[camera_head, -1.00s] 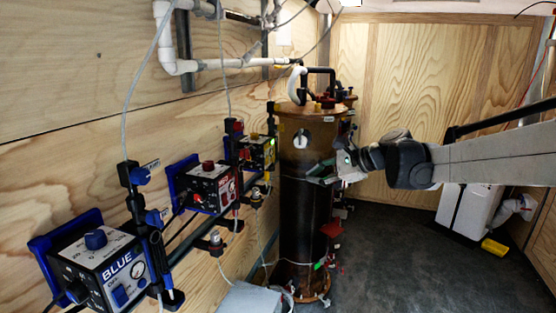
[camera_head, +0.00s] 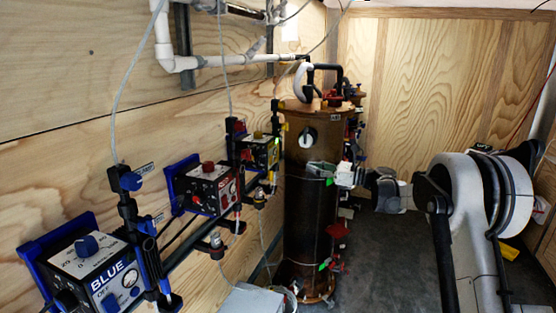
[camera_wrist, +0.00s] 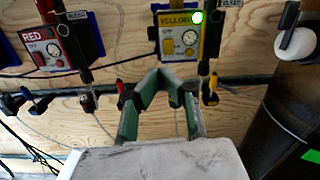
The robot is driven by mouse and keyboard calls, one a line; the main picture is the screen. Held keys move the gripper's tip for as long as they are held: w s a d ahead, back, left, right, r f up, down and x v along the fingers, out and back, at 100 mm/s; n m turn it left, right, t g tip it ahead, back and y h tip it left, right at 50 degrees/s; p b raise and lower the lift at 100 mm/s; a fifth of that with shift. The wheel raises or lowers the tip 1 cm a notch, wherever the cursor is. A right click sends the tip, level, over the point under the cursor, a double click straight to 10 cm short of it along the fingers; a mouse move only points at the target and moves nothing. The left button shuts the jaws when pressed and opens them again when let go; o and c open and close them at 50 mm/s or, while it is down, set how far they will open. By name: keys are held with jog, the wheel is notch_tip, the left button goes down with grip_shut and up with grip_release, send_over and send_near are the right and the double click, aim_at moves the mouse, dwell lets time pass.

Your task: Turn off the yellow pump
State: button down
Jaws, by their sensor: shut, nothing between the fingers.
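The yellow pump (camera_head: 258,153) is a small box on the left wall, just left of the brown tank, with a green light lit on its right side. In the wrist view the yellow pump (camera_wrist: 178,38) faces me, with its label, a dial, a yellow switch and the bright green light. My gripper (camera_wrist: 160,76) has green-edged fingers that are shut and empty, pointing toward the wall below the yellow pump and apart from it.
The brown tank (camera_head: 308,225) with a white knob stands close beside the pump. The red pump (camera_head: 208,188) and blue pump (camera_head: 98,272) are mounted nearer along the wall. Tubes and valves hang under the pumps. A grey box (camera_head: 252,300) sits on the floor.

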aim_at(271, 160)
jog(key=shift+w+d+f+m+y, duration=0.15)
jog(key=shift+w+f+m+y, duration=0.15)
jog(key=shift+w+f, duration=0.2)
jog(key=shift+w+d+f+m+y, duration=0.2)
jog(key=shift+w+f+y, duration=0.15)
jog(key=shift+w, duration=0.2)
jog(key=shift+a, duration=0.2)
jog(key=x, duration=1.3)
jog(key=shift+w+a, duration=0.15)
jog(key=shift+a, duration=0.25)
